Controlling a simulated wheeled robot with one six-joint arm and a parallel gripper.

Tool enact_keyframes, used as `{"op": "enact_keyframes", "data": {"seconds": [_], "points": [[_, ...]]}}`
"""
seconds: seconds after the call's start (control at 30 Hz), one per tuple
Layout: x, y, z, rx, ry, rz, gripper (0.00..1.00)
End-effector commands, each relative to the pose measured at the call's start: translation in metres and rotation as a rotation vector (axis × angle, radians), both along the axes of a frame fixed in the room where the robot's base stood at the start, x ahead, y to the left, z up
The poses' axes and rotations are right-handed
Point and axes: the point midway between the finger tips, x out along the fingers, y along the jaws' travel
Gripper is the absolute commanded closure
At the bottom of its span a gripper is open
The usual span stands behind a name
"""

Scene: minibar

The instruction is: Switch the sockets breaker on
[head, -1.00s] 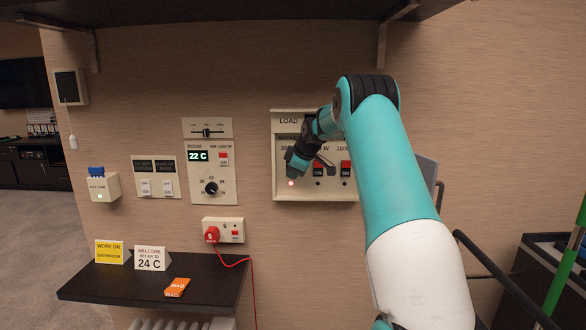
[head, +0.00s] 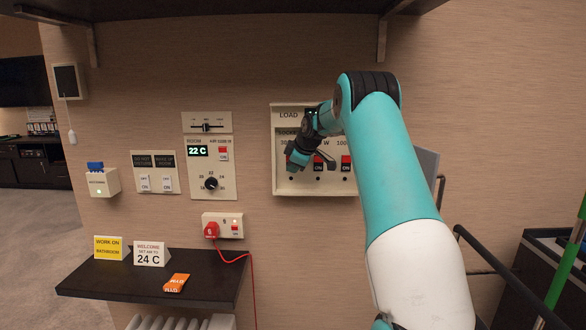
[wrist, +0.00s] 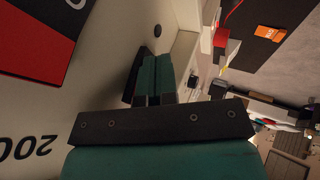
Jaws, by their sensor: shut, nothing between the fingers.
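The breaker panel (head: 283,188) is a pale box on the wall, lettered LOAD at the top. The sockets breaker at its left, under a label starting SOCKE, is hidden behind my gripper (head: 297,162). The small indicator below that column (head: 291,178) is dark. Two more breakers, red above black, show to the right: a middle one (head: 318,163) and a right one (head: 345,163). In the wrist view my gripper (wrist: 152,72) has its fingers together, close against the panel face. A large red and black breaker (wrist: 40,45) is beside them. Whether the fingers touch a breaker, I cannot tell.
A thermostat panel (head: 213,188) reads 22 C. Below it is a socket (head: 222,232) with a red plug (head: 211,230). A dark shelf (head: 215,285) holds small cards and an orange tag (head: 176,283). A dark overhang (head: 240,10) runs above the panel.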

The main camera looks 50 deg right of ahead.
Motion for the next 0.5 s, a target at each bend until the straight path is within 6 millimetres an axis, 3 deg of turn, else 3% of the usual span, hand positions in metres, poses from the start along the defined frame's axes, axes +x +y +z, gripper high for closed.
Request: {"op": "enact_keyframes", "data": {"seconds": [0.23, 0.5], "points": [[0.000, 0.000, 0.014, -0.001, -0.002, 0.000, 1.00], [0.000, 0.000, 0.015, -0.002, -0.003, -0.001, 1.00]]}}
